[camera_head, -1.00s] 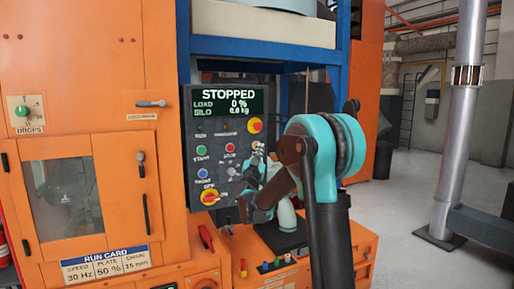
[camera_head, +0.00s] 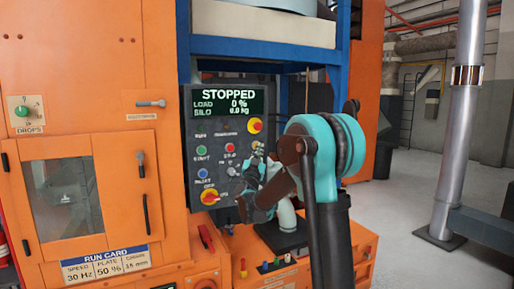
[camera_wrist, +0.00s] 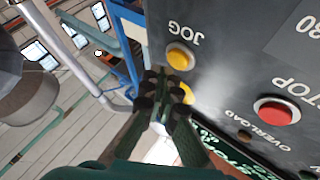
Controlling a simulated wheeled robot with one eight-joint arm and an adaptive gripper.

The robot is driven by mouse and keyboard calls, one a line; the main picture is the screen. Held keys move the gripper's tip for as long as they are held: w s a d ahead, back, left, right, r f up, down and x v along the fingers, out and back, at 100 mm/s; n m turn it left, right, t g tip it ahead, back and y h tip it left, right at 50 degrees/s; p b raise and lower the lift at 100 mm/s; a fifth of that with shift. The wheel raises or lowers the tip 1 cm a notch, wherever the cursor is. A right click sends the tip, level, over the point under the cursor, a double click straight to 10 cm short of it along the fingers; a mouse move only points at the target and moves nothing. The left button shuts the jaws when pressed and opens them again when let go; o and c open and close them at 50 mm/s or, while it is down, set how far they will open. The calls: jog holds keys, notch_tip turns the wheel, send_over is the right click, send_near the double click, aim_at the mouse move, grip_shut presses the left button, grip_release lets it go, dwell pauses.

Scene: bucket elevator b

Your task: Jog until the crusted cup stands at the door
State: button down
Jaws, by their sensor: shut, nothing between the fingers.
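My gripper (camera_head: 258,148) is shut and empty, with its fingertips at the right side of the control panel (camera_head: 187,125). In the wrist view, my gripper (camera_wrist: 168,78) has its tips beside the yellow JOG button (camera_wrist: 181,57), overlapping its lower edge. Whether they touch it I cannot tell. In the head view the gripper hides this button. The display (camera_head: 228,102) reads STOPPED, load 0 %. The orange door (camera_head: 115,165) at left is shut. Its window (camera_head: 66,195) shows only dim grey shapes; I cannot make out a crusted cup.
The red STOP button (camera_wrist: 277,110) lies right of JOG in the wrist view. A red emergency button (camera_head: 254,125) on yellow is above my gripper. A red-yellow rotary switch (camera_head: 209,197) is low on the panel. A metal post (camera_head: 467,120) stands at right on open floor.

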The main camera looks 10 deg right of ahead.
jog(key=shift+w, duration=0.1)
dwell(0.3)
jog(key=shift+w+a, duration=0.15)
jog(key=shift+w, duration=0.2)
jog(key=shift+w+a, duration=0.1)
jog(key=shift+w, duration=0.25)
dwell(0.7)
dwell(0.4)
jog(key=shift+s+d, duration=0.25)
jog(key=shift+s, duration=0.55)
jog(key=s, duration=0.1)
jog(key=s+d, duration=0.1)
jog(key=s, duration=0.2)
jog(key=shift+s+d, duration=0.25)
jog(key=shift+s, duration=0.1)
dwell(0.4)
